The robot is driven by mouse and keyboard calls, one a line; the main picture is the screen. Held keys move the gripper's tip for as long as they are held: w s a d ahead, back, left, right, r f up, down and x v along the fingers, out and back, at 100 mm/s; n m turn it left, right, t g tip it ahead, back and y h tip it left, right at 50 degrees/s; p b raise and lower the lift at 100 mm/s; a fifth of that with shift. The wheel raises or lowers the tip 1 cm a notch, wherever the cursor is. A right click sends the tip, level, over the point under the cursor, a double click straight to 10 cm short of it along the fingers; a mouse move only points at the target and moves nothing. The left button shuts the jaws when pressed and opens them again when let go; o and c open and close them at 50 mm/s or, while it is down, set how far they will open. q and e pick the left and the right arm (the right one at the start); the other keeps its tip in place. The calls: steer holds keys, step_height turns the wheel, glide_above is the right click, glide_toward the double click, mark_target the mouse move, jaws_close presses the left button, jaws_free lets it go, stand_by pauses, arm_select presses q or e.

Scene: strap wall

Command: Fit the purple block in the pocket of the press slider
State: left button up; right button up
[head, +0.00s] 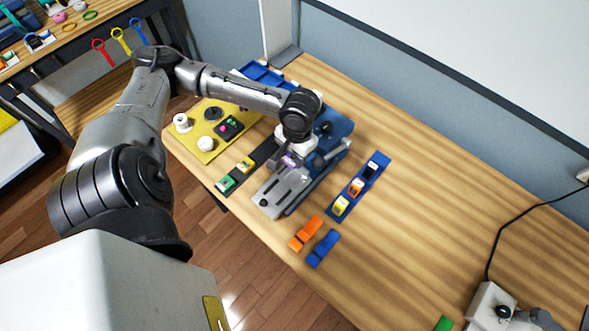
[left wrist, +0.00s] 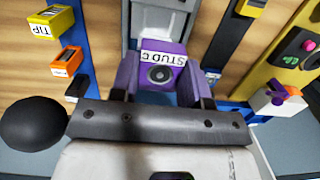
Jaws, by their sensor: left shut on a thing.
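The purple block (left wrist: 165,68), with a white label reading "STUD" and a round dark hole, sits between the fingers of my left gripper (left wrist: 162,95) in the left wrist view. The gripper is shut on it. In the head view a bit of the purple block (head: 289,161) shows under my left gripper (head: 292,150), over the back of the grey press slider (head: 280,192). The slider also shows just beyond the block in the left wrist view (left wrist: 165,17). The pocket is hidden, and I cannot tell whether the block touches it. My right gripper is not seen.
A blue rail (head: 357,188) with labelled blocks stands right of the press, a dark rail (head: 238,172) to its left. A yellow board (head: 183,147) lies further left. Orange (head: 305,234) and blue (head: 323,248) pieces lie in front. The table's right side is mostly clear.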

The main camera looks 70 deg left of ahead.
mark_target(294, 161)
arm_select(q)
step_height(294, 161, down, 2)
steer(key=shift+a+f, duration=0.1)
steer(key=shift+f, duration=0.55)
step_height(294, 161, down, 4)
steer(key=shift+f+b, duration=0.15)
steer(key=shift+b, duration=0.55)
steer(key=shift+f, duration=0.25)
steer(key=shift+f+p, duration=0.35)
